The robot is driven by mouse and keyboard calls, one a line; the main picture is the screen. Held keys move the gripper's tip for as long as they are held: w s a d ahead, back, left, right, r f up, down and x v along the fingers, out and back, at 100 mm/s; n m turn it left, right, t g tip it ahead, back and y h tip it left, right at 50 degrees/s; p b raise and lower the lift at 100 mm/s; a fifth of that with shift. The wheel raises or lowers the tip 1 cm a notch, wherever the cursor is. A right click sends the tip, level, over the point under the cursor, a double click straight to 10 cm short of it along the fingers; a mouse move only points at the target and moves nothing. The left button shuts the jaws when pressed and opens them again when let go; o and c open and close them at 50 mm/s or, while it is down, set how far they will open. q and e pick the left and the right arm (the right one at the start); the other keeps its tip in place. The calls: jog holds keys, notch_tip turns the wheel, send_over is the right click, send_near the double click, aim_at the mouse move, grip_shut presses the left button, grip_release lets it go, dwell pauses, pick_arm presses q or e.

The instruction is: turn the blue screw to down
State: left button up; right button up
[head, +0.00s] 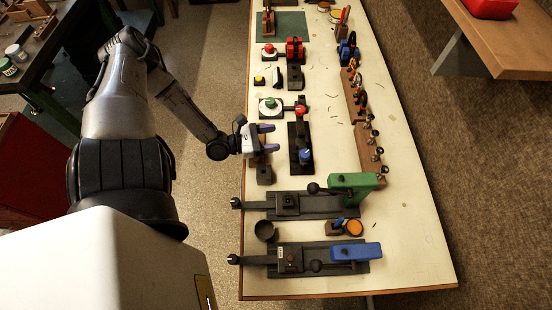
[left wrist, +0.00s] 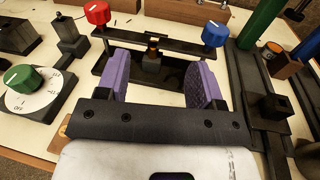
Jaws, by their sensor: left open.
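The blue screw (head: 305,154) is a round blue knob at the near end of a black fixture (head: 299,135) on the bench. In the left wrist view the blue screw (left wrist: 215,34) is at upper right, with a pale mark on top. A red knob (head: 300,109) sits at the fixture's other end and also shows in the wrist view (left wrist: 97,12). My left gripper (head: 268,138) is open and empty, its purple fingers (left wrist: 158,78) pointing towards the fixture. It is left of the blue screw, apart from it. My right gripper is not in view.
A green dial (left wrist: 22,78) on a white plate is left of the gripper in the wrist view. Green (head: 352,182) and blue (head: 356,251) clamp fixtures stand nearer on the bench. A wooden rack (head: 356,112) runs along the right. Bare bench (head: 410,220) lies beyond it.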

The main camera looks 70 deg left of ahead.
pick_arm(q)
jog(key=s+d+r+m+g+h+p, duration=0.1)
jog(key=d+r+m+g+h+p, duration=0.25)
jog(key=d+m, duration=0.45)
jog(key=s+d+r+m+g+h+p, duration=0.1)
jog(key=d+r+m+g+h+p, duration=0.1)
jog(key=d+m+p, duration=0.5)
jog(key=s+d+r+m+g+h+p, duration=0.1)
jog(key=s+d+r+m+g+h, duration=0.1)
jog(key=d+m, duration=0.65)
notch_tip(320, 180, up, 12)
jog(key=s+m+g+y+p, duration=0.3)
jog(key=m+g+y+p, duration=0.2)
jog(key=m+y+p, duration=0.4)
jog(key=d+m+p, duration=0.1)
jog(key=m+p, duration=0.1)
jog(key=p, duration=0.1)
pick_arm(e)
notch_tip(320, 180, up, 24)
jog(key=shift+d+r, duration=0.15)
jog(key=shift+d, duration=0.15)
pick_arm(q)
jog(key=shift+w, duration=0.1)
